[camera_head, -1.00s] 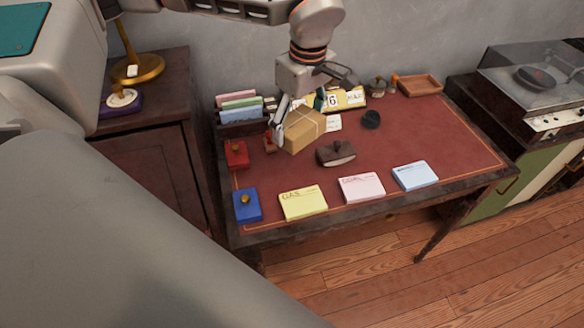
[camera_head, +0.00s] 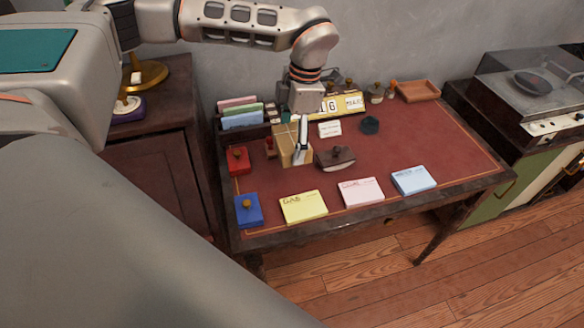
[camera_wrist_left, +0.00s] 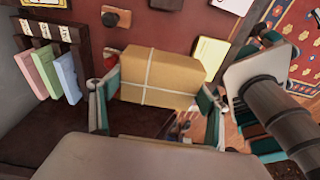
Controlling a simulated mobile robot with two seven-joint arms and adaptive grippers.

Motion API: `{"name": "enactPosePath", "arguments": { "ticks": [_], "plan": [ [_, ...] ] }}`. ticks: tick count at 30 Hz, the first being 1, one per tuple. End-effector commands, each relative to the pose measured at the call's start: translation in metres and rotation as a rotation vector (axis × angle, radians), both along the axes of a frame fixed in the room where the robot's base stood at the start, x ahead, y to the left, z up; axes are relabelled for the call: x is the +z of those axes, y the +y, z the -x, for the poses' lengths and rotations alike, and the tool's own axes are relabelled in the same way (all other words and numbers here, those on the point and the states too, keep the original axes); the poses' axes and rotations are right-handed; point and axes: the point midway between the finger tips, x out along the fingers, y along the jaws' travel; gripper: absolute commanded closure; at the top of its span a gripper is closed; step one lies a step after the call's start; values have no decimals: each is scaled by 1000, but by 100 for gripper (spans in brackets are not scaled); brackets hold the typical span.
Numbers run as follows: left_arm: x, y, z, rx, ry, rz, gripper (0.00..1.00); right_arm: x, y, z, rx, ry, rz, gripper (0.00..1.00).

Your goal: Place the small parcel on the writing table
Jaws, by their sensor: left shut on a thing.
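The small parcel (camera_head: 283,149) is a brown box tied with pale string. My left gripper (camera_head: 301,150) is shut on it, with one finger across the side that faces the head camera. In the left wrist view the parcel (camera_wrist_left: 160,75) sits between the two fingers of the gripper (camera_wrist_left: 158,100). The writing table (camera_head: 430,140) has a red top with a dark wooden edge. The parcel is over its left rear part, low; I cannot tell whether it touches the top. My right gripper is not in view.
A brown rocker blotter (camera_head: 336,158) is close on the parcel's right, and a small stamp (camera_head: 270,148) on its left. Coloured cards, including a yellow one (camera_head: 303,207), line the front. The table's right side is clear.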

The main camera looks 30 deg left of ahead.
Motion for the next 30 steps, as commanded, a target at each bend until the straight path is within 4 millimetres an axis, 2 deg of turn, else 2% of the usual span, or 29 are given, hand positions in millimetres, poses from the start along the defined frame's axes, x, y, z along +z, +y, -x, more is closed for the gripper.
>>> {"name": "enactPosePath", "arguments": {
  "ticks": [1, 3, 7, 14, 22, 30],
  "plan": [
    [-15, 0, 1, 0, 4, -1, 51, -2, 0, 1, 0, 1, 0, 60],
    [-30, 0, 1, -1, 4, 0, 51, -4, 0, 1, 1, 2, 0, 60],
    [-51, 0, 1, 0, 2, -1, 51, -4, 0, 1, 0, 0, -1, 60],
    [-65, 0, 0, -1, -1, -1, 51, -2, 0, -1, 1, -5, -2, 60],
    [-101, 0, 0, -1, 1, -1, 51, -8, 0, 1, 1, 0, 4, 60],
    [-103, 0, -1, -2, -3, 0, 51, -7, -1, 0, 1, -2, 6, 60]
  ]
}}
